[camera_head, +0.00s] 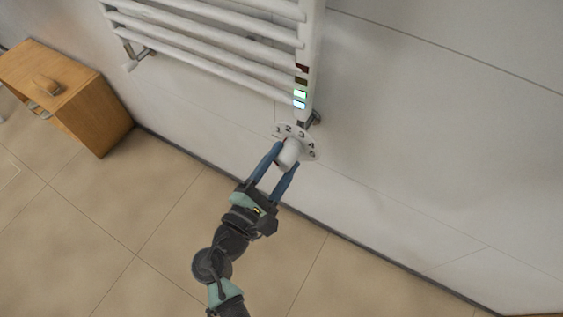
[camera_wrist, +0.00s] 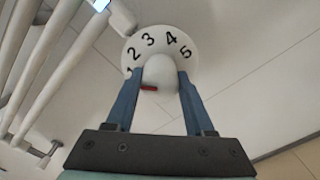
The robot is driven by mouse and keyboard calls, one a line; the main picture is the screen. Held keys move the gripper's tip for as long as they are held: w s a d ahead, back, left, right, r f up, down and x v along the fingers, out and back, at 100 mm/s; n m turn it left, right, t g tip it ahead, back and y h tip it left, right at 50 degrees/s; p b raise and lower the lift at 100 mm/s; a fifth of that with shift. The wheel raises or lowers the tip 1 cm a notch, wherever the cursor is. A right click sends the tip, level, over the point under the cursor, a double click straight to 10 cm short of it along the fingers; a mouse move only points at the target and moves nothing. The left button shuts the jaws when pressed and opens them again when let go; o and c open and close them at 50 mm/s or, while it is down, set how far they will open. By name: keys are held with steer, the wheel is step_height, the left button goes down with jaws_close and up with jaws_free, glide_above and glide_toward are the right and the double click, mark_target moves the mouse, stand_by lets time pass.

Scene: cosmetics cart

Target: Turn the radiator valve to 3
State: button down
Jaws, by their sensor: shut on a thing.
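The white radiator valve knob (camera_head: 289,150) sticks out from a round white dial plate (camera_head: 308,150) at the lower right end of the radiator. In the wrist view the plate (camera_wrist: 186,35) carries black digits 1 to 5, and the knob (camera_wrist: 160,70) is in front of its middle. A red mark (camera_wrist: 149,88) shows on the knob's lower side, below the digit 1 and away from the 3. My gripper (camera_head: 286,156) is shut on the knob, with one blue finger on each side, as the wrist view (camera_wrist: 158,74) also shows.
The white towel radiator (camera_head: 215,40) hangs on the pale wall above the valve. A strip of small lights (camera_head: 300,95) on its right post has two lit bright. A wooden cabinet (camera_head: 75,95) stands at the left. The tiled floor (camera_head: 150,210) is clear around my arm.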

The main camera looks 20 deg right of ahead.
steer(key=m+b, duration=0.1)
steer(key=m, duration=0.2)
steer(key=m+b, duration=0.2)
steer(key=m, duration=0.1)
steer(key=shift+a+f+m+b, duration=0.1)
steer(key=shift+f+m+b, duration=0.1)
steer(key=shift+m+b, duration=0.1)
steer(key=m+b, duration=0.2)
steer(key=m, duration=0.1)
steer(key=shift+m+b, duration=0.35)
steer(key=shift+m, duration=0.05)
steer(key=shift+r+m+b, duration=0.1)
steer(key=shift+m+b, duration=0.35)
steer(key=shift+m, duration=0.35)
steer(key=shift+c, duration=1.3)
jaws_free()
steer(key=shift+r, duration=0.1)
steer(key=p+v, duration=0.3)
steer(key=v, duration=1)
